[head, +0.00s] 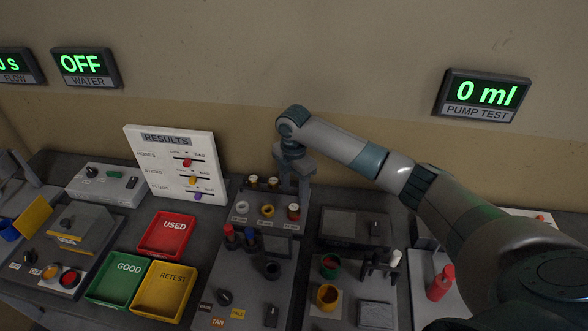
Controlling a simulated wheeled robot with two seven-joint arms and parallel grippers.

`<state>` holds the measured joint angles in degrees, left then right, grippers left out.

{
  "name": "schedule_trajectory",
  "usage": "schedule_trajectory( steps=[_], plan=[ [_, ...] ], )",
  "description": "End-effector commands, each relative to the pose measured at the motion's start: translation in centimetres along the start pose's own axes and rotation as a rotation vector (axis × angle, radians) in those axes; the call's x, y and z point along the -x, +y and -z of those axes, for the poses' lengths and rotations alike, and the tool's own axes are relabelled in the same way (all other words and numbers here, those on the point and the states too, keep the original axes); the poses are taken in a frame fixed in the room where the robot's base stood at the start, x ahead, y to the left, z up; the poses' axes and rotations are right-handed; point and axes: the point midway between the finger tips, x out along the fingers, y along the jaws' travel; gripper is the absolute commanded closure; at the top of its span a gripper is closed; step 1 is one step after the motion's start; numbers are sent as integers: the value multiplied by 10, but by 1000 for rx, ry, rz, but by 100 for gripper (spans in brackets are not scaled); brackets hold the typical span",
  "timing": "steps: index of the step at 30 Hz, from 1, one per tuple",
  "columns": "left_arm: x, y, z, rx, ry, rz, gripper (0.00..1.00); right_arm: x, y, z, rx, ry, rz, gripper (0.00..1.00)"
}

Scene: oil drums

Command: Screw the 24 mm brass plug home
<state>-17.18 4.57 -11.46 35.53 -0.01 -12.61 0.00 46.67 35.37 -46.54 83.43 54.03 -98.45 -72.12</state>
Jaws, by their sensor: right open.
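My right gripper (301,184) points down at the back right of a grey plug stand (253,225), with its jaws open. It partly hides the stand's right end. A brass-coloured ring-shaped piece (267,211) sits in the middle of the stand's front row. Small dark pieces with pale tops (253,182) stand in the back row. The size labels are too small to read, so I cannot tell which piece is 24 mm. My left gripper is not in view.
Red USED (171,229), green GOOD (127,273) and yellow RETEST (163,290) trays lie to the left. A RESULTS board (172,160) stands behind them. A red bottle (440,283) stands at right near my arm. The PUMP TEST display (483,95) reads 0 ml.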

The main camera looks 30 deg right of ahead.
Motion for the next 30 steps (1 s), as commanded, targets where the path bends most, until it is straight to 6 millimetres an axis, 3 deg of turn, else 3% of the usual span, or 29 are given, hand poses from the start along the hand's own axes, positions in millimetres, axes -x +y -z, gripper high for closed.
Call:
schedule_trajectory(
  steps=[9, 15, 21, 30],
  plan=[
    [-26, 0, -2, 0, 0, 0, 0, 62, 1, 0, 0, -1, -4, 49],
    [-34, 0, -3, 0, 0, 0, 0, 90, 1, 0, -2, 0, -2, 49],
    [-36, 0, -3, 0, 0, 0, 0, 101, 0, 0, -1, 0, -1, 49],
    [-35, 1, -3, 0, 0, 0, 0, 102, 0, 0, -2, 0, 0, 49]
  ],
)
